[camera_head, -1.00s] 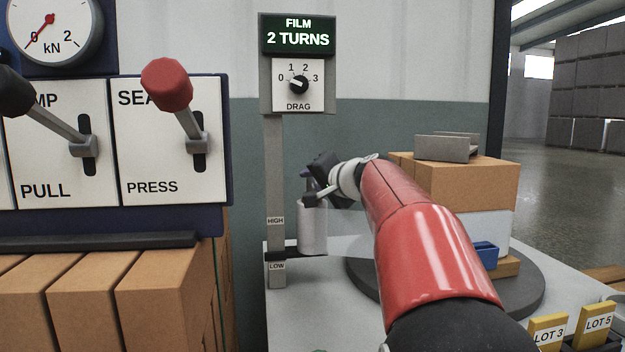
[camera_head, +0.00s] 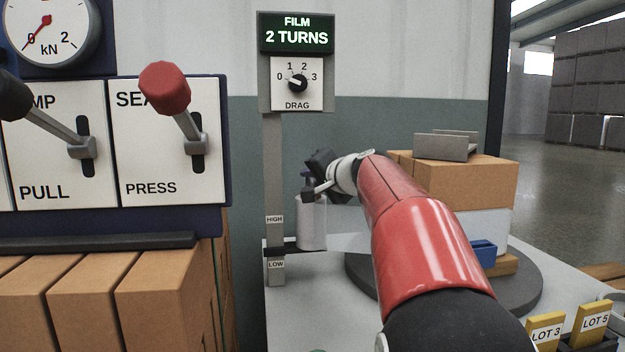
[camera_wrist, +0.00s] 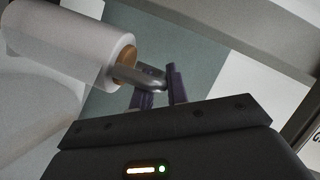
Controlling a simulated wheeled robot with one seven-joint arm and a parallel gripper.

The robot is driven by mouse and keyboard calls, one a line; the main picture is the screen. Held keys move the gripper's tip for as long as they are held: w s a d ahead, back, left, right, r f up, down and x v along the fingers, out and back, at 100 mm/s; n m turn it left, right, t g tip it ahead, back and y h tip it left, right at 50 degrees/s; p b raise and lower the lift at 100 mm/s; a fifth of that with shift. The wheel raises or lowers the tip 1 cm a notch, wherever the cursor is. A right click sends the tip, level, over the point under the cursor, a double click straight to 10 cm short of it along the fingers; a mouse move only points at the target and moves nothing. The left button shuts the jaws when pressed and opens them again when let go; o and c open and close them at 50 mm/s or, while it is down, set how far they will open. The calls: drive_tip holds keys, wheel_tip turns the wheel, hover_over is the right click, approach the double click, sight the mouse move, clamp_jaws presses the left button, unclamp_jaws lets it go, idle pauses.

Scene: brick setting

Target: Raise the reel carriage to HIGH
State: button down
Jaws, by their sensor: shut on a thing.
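The reel carriage (camera_head: 283,250) is a dark bracket on the grey upright mast (camera_head: 274,170), between the HIGH label (camera_head: 275,219) and the LOW label (camera_head: 276,265), just above LOW. It bears the upright pale film reel (camera_head: 312,225), which also shows in the wrist view (camera_wrist: 75,45) with its brown core. My gripper (camera_head: 308,183) is at the top of the reel. In the wrist view its purple fingers (camera_wrist: 162,86) are shut on a grey handle (camera_wrist: 138,76) beside the reel core.
A dark round turntable (camera_head: 520,290) bears stacked cartons (camera_head: 470,185) behind my arm. A lever panel (camera_head: 170,100) with a red-knobbed lever stands at the left. The display (camera_head: 297,32) on the mast reads FILM 2 TURNS.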

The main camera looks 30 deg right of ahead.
wheel_tip(320, 180, up, 7)
drive_tip(key=p, duration=0.3)
drive_tip(key=shift+a+r+p, duration=0.1)
drive_tip(key=shift+a+p, duration=0.05)
drive_tip(key=shift+p, duration=0.25)
drive_tip(key=c, duration=1.5)
unclamp_jaws()
drive_tip(key=shift+a, duration=0.1)
drive_tip(key=shift+o, duration=0.2)
drive_tip(key=shift+s, duration=0.1)
drive_tip(key=b+v, duration=0.2)
drive_tip(key=v, duration=0.5)
drive_tip(key=shift+s, duration=0.3)
